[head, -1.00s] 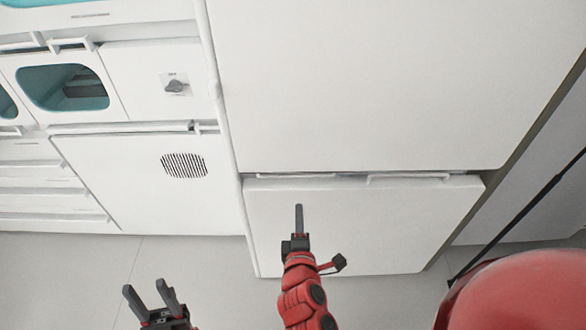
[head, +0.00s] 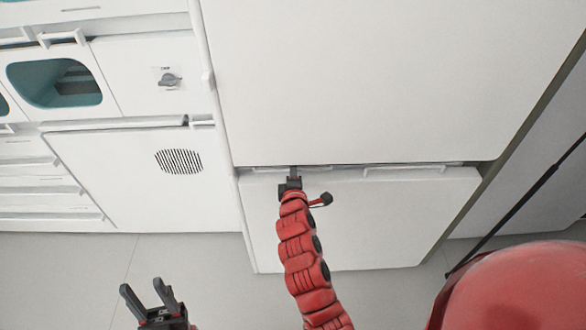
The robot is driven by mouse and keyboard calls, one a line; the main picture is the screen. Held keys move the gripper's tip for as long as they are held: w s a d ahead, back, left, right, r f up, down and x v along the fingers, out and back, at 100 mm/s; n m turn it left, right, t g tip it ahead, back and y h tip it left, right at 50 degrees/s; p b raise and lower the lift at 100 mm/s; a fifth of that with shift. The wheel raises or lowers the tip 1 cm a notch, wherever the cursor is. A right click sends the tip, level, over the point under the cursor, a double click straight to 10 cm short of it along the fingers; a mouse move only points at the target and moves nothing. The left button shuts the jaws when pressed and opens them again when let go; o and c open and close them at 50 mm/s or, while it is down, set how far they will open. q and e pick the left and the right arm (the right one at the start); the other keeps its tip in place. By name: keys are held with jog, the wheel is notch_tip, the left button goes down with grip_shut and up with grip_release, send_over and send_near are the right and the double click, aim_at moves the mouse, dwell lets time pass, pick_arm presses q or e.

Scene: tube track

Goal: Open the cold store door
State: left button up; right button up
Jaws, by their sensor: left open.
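A white unit fills the middle and right, with a large upper door (head: 350,80) and a lower door (head: 400,215). Both look shut; no label shows which is the cold store door. A recessed handle strip (head: 415,168) runs along the gap between them. My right gripper (head: 294,171) is at the left part of this gap, at the lower door's top edge. It is seen edge-on, so its jaw opening and any contact are hidden. My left gripper (head: 149,294) is open and empty over the floor at the lower left.
To the left stands a white cabinet with a vented panel (head: 92,178), a knob (head: 169,80) and a teal-lined opening (head: 55,83). A bar handle (head: 115,125) runs above the vented panel. Bare floor (head: 70,270) lies in front.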

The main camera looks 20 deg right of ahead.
grip_shut()
jog(key=shift+f, duration=0.1)
dwell(1.4)
